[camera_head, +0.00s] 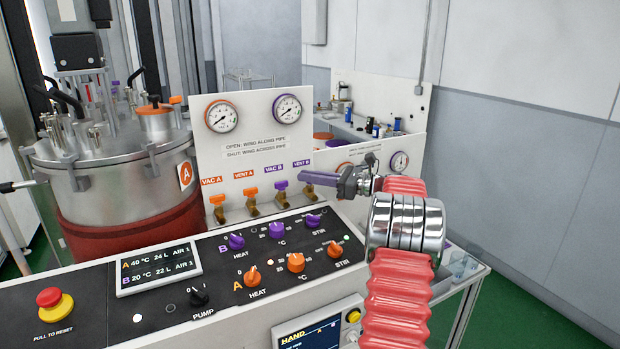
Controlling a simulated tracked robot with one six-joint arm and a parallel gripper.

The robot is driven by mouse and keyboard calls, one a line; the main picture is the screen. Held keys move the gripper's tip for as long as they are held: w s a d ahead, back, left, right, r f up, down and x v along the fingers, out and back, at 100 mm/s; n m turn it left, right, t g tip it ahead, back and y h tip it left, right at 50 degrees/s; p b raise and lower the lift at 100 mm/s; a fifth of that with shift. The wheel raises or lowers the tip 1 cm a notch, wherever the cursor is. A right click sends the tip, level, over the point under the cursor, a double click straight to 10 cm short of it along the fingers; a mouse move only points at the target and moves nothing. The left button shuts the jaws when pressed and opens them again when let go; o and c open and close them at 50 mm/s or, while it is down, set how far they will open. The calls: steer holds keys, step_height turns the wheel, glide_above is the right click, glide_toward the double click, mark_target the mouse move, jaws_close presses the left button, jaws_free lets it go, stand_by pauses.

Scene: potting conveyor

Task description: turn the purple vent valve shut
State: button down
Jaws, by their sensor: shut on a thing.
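The purple vent valve (319,179) is under the VENT B label at the right end of the valve row. Its purple wing shows as a long bar, slightly tilted down to the right. My gripper (346,183) reaches in from the right and is shut on the wing's right end. The jaws hide that end, and I cannot make out the pipe behind it, so the wing's angle to the pipe is unclear. A printed sign (254,147) reads open with the wing along the pipe, shut with it across.
The purple VAC B valve (281,187) is close on the left, then the orange VENT A (250,193) and VAC A (218,201) valves. Knobs stand on the black control panel (190,275) below. Two gauges (221,116) (287,108) are above. A steel vessel (120,185) stands left.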

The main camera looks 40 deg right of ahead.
steer(key=shift+r+n+g+y, duration=0.2)
steer(key=shift+n+g+y, duration=2.15)
steer(key=shift+y, duration=0.65)
steer(key=c, duration=1.9)
jaws_free()
steer(key=shift+f, duration=0.15)
steer(key=shift+o, duration=0.2)
steer(key=shift+m+t+h, duration=2.45)
steer(key=shift+h, duration=0.65)
